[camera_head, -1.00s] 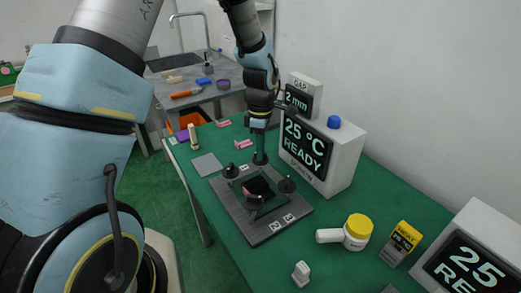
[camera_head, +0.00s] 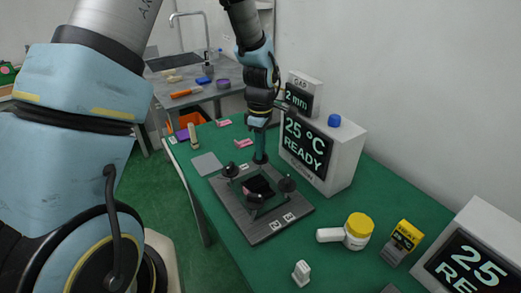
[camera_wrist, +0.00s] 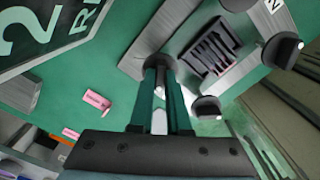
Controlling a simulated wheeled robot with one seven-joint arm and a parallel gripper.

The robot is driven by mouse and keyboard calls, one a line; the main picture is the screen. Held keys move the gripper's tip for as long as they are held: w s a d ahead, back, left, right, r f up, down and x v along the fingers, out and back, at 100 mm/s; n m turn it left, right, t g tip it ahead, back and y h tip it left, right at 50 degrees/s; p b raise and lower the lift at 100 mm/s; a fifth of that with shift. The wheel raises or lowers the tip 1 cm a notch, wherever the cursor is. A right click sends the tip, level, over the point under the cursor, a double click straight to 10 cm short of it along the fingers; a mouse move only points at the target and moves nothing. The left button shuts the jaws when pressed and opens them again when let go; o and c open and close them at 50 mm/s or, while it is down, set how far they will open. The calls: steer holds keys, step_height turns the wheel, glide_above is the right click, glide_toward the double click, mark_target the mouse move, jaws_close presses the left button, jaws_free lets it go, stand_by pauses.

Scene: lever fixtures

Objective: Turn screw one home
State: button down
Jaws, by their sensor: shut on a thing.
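The fixture plate (camera_head: 257,228) is grey and lies on the green table, with several black screw knobs standing on it and a dark block (camera_head: 258,187) in the middle. My gripper (camera_head: 261,160) points down at the plate's far corner. In the wrist view its teal fingers (camera_wrist: 160,78) are shut on a black screw knob (camera_wrist: 160,63). White number labels are on the near edge; I cannot read which number belongs to the held knob.
A display box (camera_head: 318,150) reading 25 °C READY stands close right of the gripper, with a GAP 2 mm display (camera_head: 304,97) behind. A grey pad (camera_head: 206,164) lies left.

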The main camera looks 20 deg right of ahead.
steer(key=m+b, duration=0.1)
steer(key=m, duration=0.3)
steer(key=shift+m, duration=0.3)
steer(key=m, duration=0.4)
steer(key=shift+m, duration=0.3)
steer(key=m, duration=0.4)
steer(key=shift+b, duration=0.35)
steer(key=m, duration=0.8)
steer(key=shift+r+m+p, duration=0.1)
steer(key=shift+m+p, duration=0.2)
steer(key=shift+p, duration=0.05)
steer(key=m+p, duration=0.1)
steer(key=m, duration=0.3)
steer(key=shift+m, duration=0.3)
steer(key=m+p, duration=0.1)
steer(key=m, duration=0.3)
steer(key=shift+p, duration=0.4)
steer(key=shift+m+p, duration=0.6)
steer(key=shift+m, duration=1.3)
